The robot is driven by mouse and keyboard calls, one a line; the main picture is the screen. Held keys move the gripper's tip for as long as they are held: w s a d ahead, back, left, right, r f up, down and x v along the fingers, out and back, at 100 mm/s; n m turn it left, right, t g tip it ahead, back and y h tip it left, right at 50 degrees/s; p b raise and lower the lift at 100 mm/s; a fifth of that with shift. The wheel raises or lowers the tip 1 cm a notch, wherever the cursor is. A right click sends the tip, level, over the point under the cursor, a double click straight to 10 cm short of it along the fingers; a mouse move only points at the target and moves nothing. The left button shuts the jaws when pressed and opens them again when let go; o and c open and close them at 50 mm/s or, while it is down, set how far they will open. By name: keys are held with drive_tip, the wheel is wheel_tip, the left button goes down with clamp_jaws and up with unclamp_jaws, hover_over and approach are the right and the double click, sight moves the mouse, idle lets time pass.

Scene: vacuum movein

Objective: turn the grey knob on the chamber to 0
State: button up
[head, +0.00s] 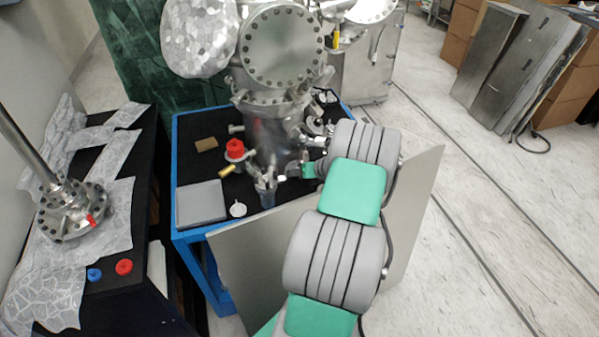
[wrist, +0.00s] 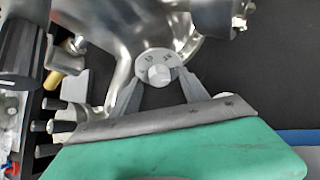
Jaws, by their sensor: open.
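The chamber (head: 272,140) is a shiny metal vessel on the blue-edged cart; its curved wall also shows in the wrist view (wrist: 112,20). The grey knob (wrist: 159,74) sits on a pale round dial plate (wrist: 157,57) with dark marks too small to read surely. My gripper (wrist: 159,79) is open, with one finger on each side of the knob. I cannot tell whether the fingers touch it. In the head view my gripper (head: 293,171) is at the chamber's lower right side, and the knob cannot be made out there.
The blue-edged cart (head: 177,160) has a black top with a grey box (head: 202,204), a red-topped part (head: 235,149) and a brown block (head: 206,144). A grey panel (head: 240,262) stands in front of the cart, beside my arm.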

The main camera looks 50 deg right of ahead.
drive_tip(key=shift+w+f, duration=0.2)
drive_tip(key=shift+w, duration=0.05)
drive_tip(key=shift+c, duration=0.2)
clamp_jaws()
